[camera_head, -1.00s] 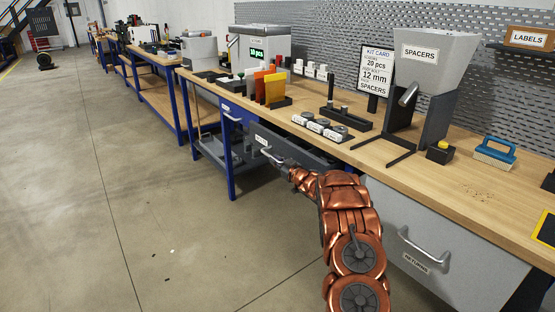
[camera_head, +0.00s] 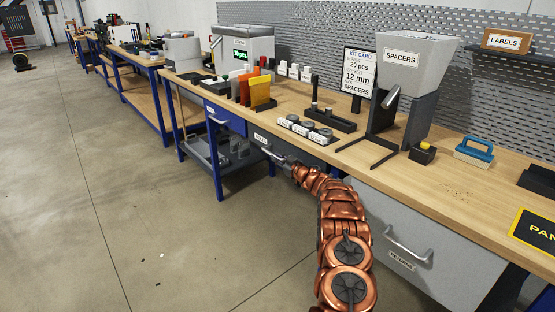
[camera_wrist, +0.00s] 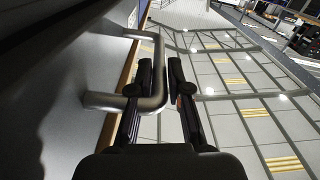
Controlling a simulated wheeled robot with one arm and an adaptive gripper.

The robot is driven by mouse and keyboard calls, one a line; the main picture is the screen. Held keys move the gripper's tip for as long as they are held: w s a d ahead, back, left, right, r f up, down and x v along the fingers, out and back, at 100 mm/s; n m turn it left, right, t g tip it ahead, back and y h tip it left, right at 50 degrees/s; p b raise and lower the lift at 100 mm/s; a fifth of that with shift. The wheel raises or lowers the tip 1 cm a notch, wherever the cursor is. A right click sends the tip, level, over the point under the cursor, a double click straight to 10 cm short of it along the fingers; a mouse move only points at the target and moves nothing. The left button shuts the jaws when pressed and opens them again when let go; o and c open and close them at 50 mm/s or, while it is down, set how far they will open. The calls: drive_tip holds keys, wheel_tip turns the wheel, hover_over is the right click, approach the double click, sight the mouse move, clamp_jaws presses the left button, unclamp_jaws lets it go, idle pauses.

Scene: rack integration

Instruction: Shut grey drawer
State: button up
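The dark grey drawer (camera_head: 308,157) is under the workbench, between a blue drawer and a light grey one. Its front looks about in line with the bench's front edge, and its inside does not show. A remaining small gap cannot be ruled out. Its metal handle (camera_head: 270,154) shows large in the wrist view (camera_wrist: 159,72). My gripper (camera_head: 284,162) is at this handle, and in the wrist view its fingers (camera_wrist: 161,75) lie close on either side of the handle bar. My arm hides the drawer's right part.
The blue drawer (camera_head: 224,117) is to the left, and the light grey drawer labelled RETURNS (camera_head: 400,230) is to the right. The wooden benchtop (camera_head: 400,170) carries spacer hopper, racks and bins.

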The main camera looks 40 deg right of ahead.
drive_tip(key=o, duration=0.4)
drive_tip(key=shift+c, duration=0.2)
drive_tip(key=s, duration=1.2)
drive_tip(key=shift+a, duration=0.15)
idle(0.6)
